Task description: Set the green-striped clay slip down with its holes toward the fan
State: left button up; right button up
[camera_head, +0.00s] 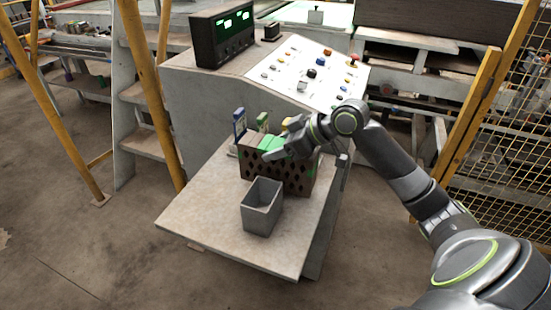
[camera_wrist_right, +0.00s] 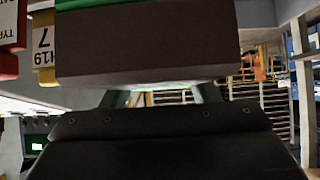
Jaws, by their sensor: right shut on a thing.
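My left gripper is not in view, and I cannot make out a fan.
A grey open bin (camera_head: 262,207) stands on the shelf just in front of the block. Blue (camera_head: 239,124) and green (camera_head: 262,121) tags stand behind it. A console with buttons (camera_head: 308,70) rises behind. The shelf's left part is clear.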

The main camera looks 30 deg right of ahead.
jog(key=shift+a+f+p, duration=0.1)
jog(key=shift+f+p, duration=0.2)
jog(key=shift+f, duration=1.45)
jog(key=o, duration=0.7)
jog(key=shift+f, duration=0.2)
jog(key=shift+o, duration=0.5)
jog(key=shift+s, duration=0.1)
jog(key=shift+r, duration=0.2)
